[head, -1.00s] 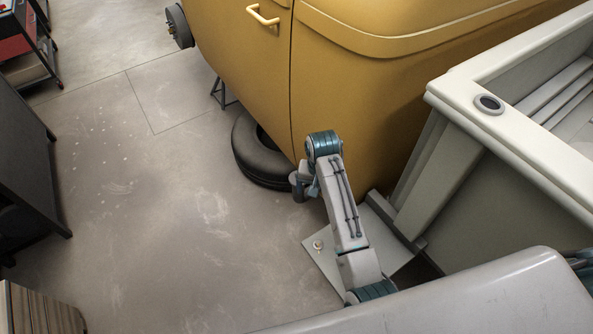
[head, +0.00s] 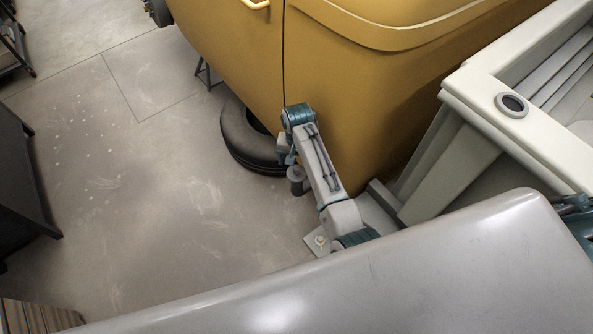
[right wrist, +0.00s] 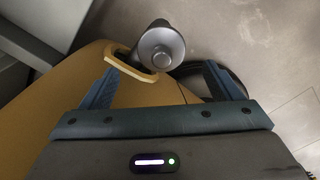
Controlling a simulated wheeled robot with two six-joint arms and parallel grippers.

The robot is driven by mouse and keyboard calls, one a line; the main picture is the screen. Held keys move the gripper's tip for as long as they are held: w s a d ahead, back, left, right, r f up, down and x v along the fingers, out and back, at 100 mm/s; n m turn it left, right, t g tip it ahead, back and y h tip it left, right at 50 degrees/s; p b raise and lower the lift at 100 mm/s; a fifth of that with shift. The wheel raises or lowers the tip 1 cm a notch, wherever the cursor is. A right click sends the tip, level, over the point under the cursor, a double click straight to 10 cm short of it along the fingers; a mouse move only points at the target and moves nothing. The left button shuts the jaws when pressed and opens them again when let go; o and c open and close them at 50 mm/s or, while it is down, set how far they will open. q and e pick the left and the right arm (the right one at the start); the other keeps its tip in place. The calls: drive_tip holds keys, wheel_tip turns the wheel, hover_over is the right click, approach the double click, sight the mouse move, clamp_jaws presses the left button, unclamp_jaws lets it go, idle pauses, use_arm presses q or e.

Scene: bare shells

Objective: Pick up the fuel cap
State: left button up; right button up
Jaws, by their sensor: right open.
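A grey cylinder with a round end (right wrist: 160,48) shows beyond and between the fingers, and a similar grey cylinder (head: 297,181) shows below the gripper in the head view. My left gripper is out of view.
The yellow vehicle shell (head: 370,110) stands beyond my arm, with a black tyre (head: 243,140) on the floor beside it. A pale truck bed (head: 470,85) blocks the right. Dark furniture (head: 22,180) stands at the left. The floor (head: 140,200) between is clear.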

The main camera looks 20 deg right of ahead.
sight(297, 168)
wheel_tip(297, 168, down, 4)
drive_tip(key=shift+s+a+f+p, duration=0.15)
drive_tip(key=shift+f+p, duration=0.1)
drive_tip(key=shift+p, duration=0.2)
drive_tip(key=shift+f, duration=0.15)
drive_tip(key=c, duration=0.7)
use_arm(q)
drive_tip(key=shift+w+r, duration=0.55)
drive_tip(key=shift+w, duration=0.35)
use_arm(e)
drive_tip(key=c, duration=0.4)
